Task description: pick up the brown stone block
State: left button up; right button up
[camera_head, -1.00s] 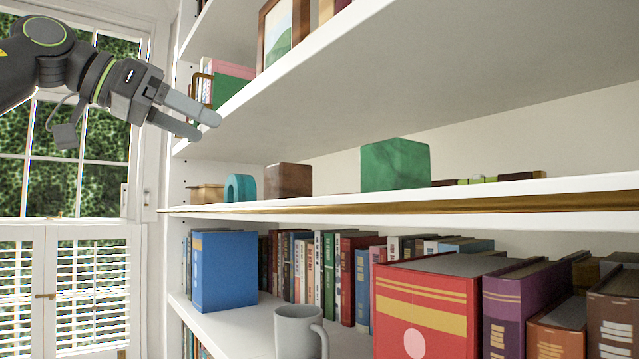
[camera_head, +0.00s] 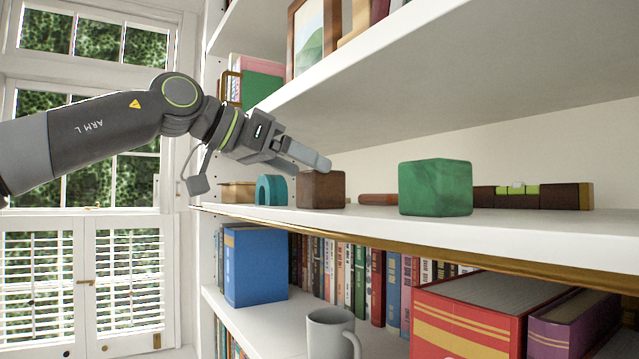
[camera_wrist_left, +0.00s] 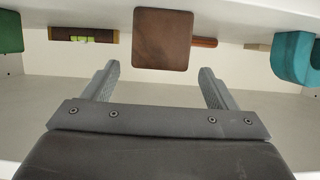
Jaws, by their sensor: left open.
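The brown stone block (camera_head: 322,190) stands on the white middle shelf, between a teal arch and a green block. It also shows in the left wrist view (camera_wrist_left: 162,39), at the top middle, ahead of the fingertips and roughly centred between them. My left gripper (camera_head: 314,161) reaches in from the left, and its fingers overlap the top left of the brown block in the head view. In the left wrist view the gripper (camera_wrist_left: 158,70) is open, with nothing between its two fingers. I cannot tell whether a finger touches the block. My right gripper is not in view.
The green block (camera_head: 436,188) stands to the right, and the teal arch (camera_head: 270,190) to the left. A reddish-brown rod (camera_head: 378,199) and a spirit level (camera_head: 530,196) lie farther back. The upper shelf (camera_head: 400,70) hangs overhead. Books and a grey mug (camera_head: 331,334) are below.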

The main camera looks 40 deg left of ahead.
aim_at(319, 173)
pick_arm(q)
jog(key=p+x, duration=0.2)
jog(key=x, duration=0.1)
jog(key=shift+w+d+f, duration=0.1)
jog(key=shift+w, duration=0.2)
jog(key=shift+w+d+f, duration=0.15)
jog(key=shift+w+f, duration=0.2)
jog(key=shift+w, duration=0.1)
jog(key=shift+s, duration=0.1)
jog(key=shift+c, duration=0.3)
jog(key=c, duration=1.2)
jog(key=shift+r, duration=0.1)
jog(key=shift+c, duration=1)
jog(key=shift+r+p, duration=0.15)
jog(key=shift+p, duration=0.3)
